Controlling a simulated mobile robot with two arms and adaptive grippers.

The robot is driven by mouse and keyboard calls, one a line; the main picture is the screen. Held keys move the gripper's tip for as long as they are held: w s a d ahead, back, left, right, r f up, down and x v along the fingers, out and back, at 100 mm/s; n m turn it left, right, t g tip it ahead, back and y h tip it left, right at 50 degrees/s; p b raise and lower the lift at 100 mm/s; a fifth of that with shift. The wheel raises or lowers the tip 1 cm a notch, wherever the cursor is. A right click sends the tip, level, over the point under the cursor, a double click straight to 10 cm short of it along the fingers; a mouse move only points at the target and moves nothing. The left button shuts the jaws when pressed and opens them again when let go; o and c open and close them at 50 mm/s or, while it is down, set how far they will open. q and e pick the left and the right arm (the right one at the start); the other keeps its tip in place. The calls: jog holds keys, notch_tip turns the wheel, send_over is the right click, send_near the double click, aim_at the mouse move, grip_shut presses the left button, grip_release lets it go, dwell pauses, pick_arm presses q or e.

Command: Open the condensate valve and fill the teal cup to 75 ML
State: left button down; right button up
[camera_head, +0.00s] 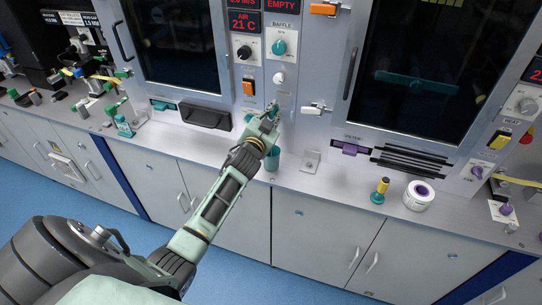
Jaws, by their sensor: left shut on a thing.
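My left gripper (270,111) reaches up to the front panel of the middle machine, between its two dark windows. It is shut on a small part at the panel, which appears to be the condensate valve; the fingers hide most of it. The teal cup (272,160) stands on the counter just below the gripper, partly hidden by my left wrist. Its inside and liquid level cannot be made out. My right gripper is not in view.
A white knob (279,78) and a teal baffle dial (279,47) sit above the gripper. A white latch (313,108) is to the right. A tape roll (419,195) and a yellow-topped teal item (380,190) stand on the right counter.

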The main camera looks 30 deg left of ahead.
pick_arm(q)
jog(key=shift+r+n+p, duration=0.1)
jog(key=shift+n+p, duration=0.45)
jog(key=shift+n, duration=0.25)
jog(key=shift+a, duration=0.1)
jog(key=shift+d+f+m+b, duration=0.2)
jog(key=shift+m+b, duration=0.05)
jog(key=shift+m, duration=0.35)
jog(key=shift+d+f+m+b, duration=0.15)
jog(key=shift+d+m+b, duration=0.1)
jog(key=shift+m, duration=0.35)
jog(key=shift+a+r, duration=0.1)
